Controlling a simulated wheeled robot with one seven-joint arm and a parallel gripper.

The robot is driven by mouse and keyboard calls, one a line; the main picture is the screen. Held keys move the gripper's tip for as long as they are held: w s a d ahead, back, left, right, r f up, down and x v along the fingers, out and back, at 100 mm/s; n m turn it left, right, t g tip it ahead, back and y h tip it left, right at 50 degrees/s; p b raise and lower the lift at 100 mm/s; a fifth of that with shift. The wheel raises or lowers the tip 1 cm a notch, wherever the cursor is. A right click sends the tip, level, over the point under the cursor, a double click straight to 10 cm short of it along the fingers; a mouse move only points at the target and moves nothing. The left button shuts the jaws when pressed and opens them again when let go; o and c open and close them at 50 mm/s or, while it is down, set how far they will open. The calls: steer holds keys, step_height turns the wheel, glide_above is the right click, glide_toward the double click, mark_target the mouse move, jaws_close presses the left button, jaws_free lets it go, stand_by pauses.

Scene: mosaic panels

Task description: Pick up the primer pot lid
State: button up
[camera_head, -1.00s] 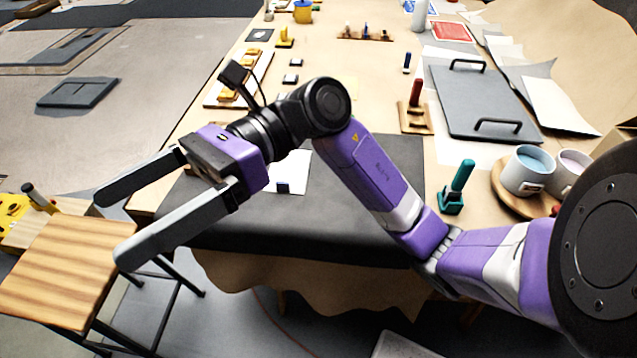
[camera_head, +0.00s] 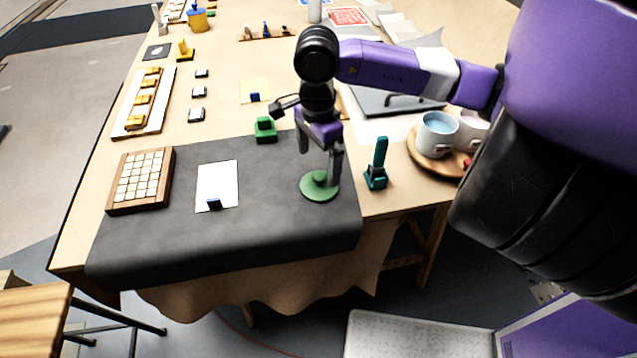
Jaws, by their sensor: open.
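A green round lid with a small knob (camera_head: 312,192) lies flat on the dark mat, near the mat's right edge. My gripper (camera_head: 320,166) points down right over it, with its fingers open and apart. One finger is at the lid's right side, partly in front of it; the other is at the upper left. Whether a finger touches the lid I cannot tell. Nothing is held between the fingers.
A teal stamp-like tool (camera_head: 376,168) stands close to the right of the lid. A green block (camera_head: 266,131) is at the upper left. A wooden tray (camera_head: 418,156) with cups is to the right. A white card (camera_head: 217,184) and a tile grid (camera_head: 141,181) lie left.

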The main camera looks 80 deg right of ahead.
mark_target(319, 176)
steer(key=shift+s+a+f+p, duration=0.1)
steer(key=shift+f+p, duration=0.35)
steer(key=shift+f, duration=1.1)
steer(key=shift+s+a+f+p, duration=0.1)
steer(key=shift+f+p, duration=0.35)
steer(key=shift+f, duration=1.05)
steer(key=c, duration=1.2)
steer(key=shift+o, duration=0.2)
steer(key=shift+r, duration=0.15)
